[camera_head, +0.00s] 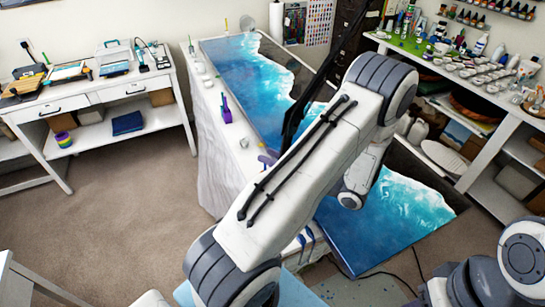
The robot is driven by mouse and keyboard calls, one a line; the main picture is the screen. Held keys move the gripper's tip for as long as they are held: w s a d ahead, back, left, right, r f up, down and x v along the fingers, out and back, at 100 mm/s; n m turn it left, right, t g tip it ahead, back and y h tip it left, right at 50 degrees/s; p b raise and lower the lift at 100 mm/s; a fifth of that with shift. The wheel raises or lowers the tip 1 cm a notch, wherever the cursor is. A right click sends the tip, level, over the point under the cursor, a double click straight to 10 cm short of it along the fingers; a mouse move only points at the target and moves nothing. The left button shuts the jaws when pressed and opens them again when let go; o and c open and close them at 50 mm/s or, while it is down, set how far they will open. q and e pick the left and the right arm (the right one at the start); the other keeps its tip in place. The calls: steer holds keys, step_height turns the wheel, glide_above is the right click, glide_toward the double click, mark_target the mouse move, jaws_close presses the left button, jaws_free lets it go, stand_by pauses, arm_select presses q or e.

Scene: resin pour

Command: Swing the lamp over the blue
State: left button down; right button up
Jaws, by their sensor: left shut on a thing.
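A blue and white resin panel with a wave pattern (245,72) lies on the long white-draped table. More of the same blue and white surface (385,222) shows at the near right, past my left arm. A thin black bar, likely the lamp's arm (318,82), slants down from the top over the panel and passes behind my left arm. The lamp's head cannot be made out. My left arm crosses the middle of the view. Its wrist (350,199) hangs behind the forearm, which hides the fingers and their hold. My right arm shows at the lower right; its gripper is out of view.
A white desk (115,92) with tools stands at the left. A white shelf bench (490,100) with bottles and many small cups stands at the right. A purple tool (226,110) and cups line the table's left edge. Carpet (110,210) is clear at the left; cables lie at the lower right.

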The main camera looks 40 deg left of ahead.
stand_by(0.9)
arm_select(q)
steer(key=n+g+h, duration=0.1)
steer(key=g, duration=0.1)
steer(key=s+a+n+g, duration=0.1)
steer(key=n+g, duration=0.1)
steer(key=a+n+g+h, duration=0.1)
steer(key=g, duration=0.1)
steer(key=shift+s+n+g+h+b, duration=0.3)
steer(key=shift+s+b, duration=0.1)
steer(key=shift+c, duration=2)
jaws_free()
